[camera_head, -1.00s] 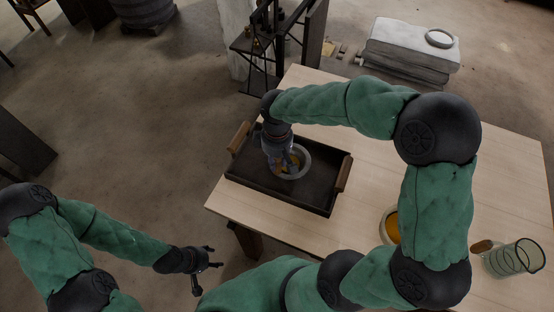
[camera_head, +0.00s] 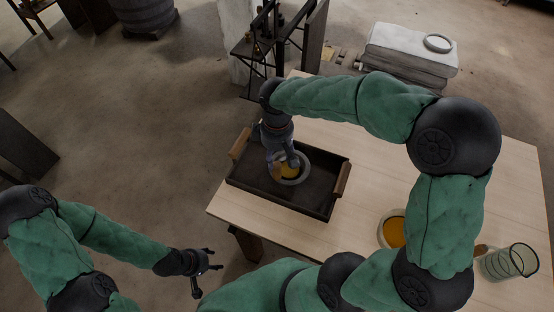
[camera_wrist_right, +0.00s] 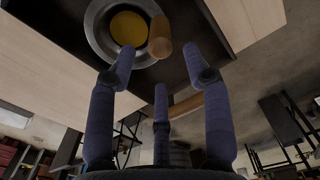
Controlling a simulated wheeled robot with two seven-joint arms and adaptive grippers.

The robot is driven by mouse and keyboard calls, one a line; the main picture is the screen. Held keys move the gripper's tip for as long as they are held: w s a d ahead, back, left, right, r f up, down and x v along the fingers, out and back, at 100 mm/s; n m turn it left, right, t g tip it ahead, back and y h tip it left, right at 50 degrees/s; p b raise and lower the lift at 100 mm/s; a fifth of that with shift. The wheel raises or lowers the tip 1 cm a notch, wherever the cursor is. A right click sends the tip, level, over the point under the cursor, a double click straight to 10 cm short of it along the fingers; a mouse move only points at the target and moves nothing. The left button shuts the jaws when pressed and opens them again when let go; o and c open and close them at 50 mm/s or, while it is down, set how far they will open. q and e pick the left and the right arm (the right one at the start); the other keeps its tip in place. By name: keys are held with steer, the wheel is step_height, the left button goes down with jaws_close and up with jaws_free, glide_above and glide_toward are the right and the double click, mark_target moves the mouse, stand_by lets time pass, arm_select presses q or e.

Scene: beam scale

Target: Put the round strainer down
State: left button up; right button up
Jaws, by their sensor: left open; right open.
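The round strainer (camera_head: 303,166) is a grey metal ring with a yellow-orange middle. It lies in the dark tray (camera_head: 313,194). In the right wrist view the strainer (camera_wrist_right: 128,28) shows its short wooden handle (camera_wrist_right: 160,38) pointing towards my fingers. My right gripper (camera_head: 281,158) is over the tray at the strainer's upper left. In the right wrist view its fingers (camera_wrist_right: 158,62) are spread, one on each side of the handle's end, and look clear of it. My left gripper (camera_head: 205,267) is open and empty, off the table at the lower left.
The tray has raised walls and two wooden handles (camera_head: 341,180). A bowl with orange contents (camera_head: 392,231) stands on the table (camera_head: 335,240), partly behind my right arm. A glass jug (camera_head: 509,262) stands at the right. Bare table lies right of the tray.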

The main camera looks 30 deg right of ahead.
step_height(320, 180, up, 6)
steer(key=shift+f+p, duration=0.1)
steer(key=shift+p, duration=0.55)
